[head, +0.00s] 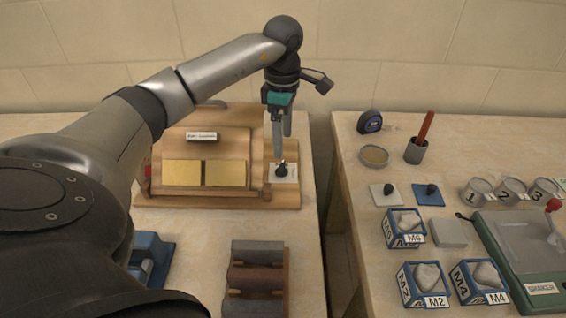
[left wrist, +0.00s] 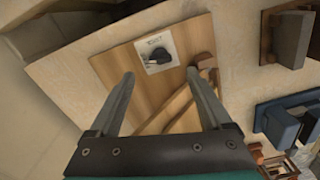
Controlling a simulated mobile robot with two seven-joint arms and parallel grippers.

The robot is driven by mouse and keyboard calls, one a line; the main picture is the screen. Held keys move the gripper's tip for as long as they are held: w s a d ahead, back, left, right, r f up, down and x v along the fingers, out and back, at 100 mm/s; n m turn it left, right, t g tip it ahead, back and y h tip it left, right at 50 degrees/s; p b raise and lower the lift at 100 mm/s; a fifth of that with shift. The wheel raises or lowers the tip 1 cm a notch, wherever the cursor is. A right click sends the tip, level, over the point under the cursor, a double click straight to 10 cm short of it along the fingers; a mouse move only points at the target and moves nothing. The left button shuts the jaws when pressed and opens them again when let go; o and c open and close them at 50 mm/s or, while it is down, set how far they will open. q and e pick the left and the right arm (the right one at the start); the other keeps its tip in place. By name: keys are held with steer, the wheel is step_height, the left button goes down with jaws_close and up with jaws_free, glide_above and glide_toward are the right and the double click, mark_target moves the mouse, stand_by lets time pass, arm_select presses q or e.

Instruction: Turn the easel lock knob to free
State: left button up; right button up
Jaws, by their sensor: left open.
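The easel lock knob (head: 282,170) is a small black knob on a pale plate at the right end of the wooden easel (head: 240,138). In the left wrist view the black knob (left wrist: 158,56) sits on its white plate beyond and between the fingertips. My left gripper (head: 281,155) points down just above the knob in the head view. In the left wrist view its two fingers (left wrist: 160,75) are apart with nothing between them, and I cannot tell whether they touch the knob. My right gripper is in neither view.
A rack of bricks (head: 256,280) and a blue object (head: 150,258) are nearer on this table. A gap separates it from the right table, which holds marked boxes (head: 405,228), cans (head: 475,192) and a green shaker (head: 530,260).

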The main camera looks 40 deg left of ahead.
mark_target(283, 165)
arm_select(q)
step_height(283, 165, down, 6)
steer(key=shift+f+b, duration=0.2)
steer(key=shift+b, duration=0.3)
steer(key=shift+f, duration=0.55)
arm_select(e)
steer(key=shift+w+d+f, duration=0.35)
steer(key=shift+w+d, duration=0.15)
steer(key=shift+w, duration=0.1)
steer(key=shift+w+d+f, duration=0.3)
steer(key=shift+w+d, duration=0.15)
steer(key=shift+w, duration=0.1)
arm_select(q)
steer(key=shift+c, duration=0.4)
